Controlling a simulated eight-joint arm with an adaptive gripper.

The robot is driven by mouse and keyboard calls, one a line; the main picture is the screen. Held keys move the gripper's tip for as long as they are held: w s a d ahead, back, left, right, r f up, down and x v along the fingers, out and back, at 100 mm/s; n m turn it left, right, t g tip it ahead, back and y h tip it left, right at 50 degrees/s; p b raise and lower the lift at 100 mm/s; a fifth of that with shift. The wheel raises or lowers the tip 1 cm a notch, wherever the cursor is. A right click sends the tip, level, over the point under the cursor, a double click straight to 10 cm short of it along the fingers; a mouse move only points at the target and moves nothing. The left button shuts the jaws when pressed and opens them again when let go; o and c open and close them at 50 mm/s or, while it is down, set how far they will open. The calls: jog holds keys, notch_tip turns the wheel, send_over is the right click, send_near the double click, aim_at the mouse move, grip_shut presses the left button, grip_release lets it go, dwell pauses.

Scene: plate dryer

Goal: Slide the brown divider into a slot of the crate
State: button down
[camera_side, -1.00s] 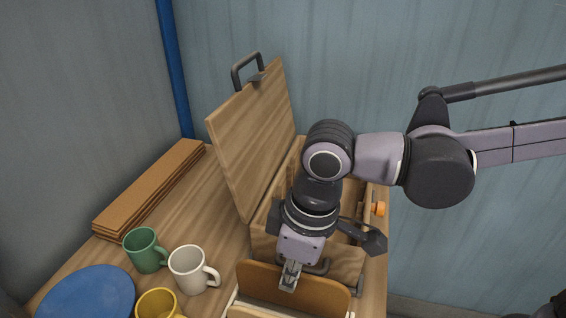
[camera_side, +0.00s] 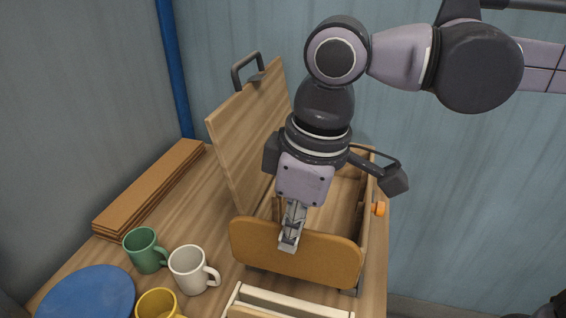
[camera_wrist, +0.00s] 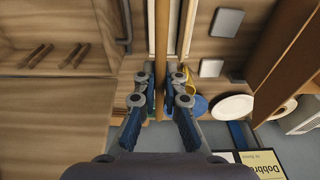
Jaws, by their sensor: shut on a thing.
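The brown divider (camera_side: 325,262) is a flat board with rounded corners. My gripper (camera_side: 289,243) is shut on its upper edge, near the middle, and holds it roughly upright. In the side view the divider is in front of the wooden crate (camera_side: 365,222) and hides the crate's near wall. The crate's lid (camera_side: 245,135) stands open at the left. In the wrist view the divider (camera_wrist: 161,45) shows edge-on between my fingers (camera_wrist: 161,97). Several thin brown strips (camera_wrist: 70,55) show inside the crate at the left of that view.
A pale rack (camera_side: 290,302) lies below the divider at the front. A green mug (camera_side: 143,252), white mug (camera_side: 187,270), yellow mug (camera_side: 157,303) and blue plate (camera_side: 90,296) stand at the left. Stacked brown boards (camera_side: 150,188) lie behind them. An orange knob (camera_side: 379,208) sticks out at the crate's right.

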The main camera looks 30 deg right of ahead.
jog(key=shift+r, duration=0.65)
notch_tip(320, 180, up, 11)
jog(key=w+d, duration=2.4)
notch_tip(320, 180, down, 26)
jog(key=shift+s+a, duration=0.25)
dwell(1.4)
dwell(0.3)
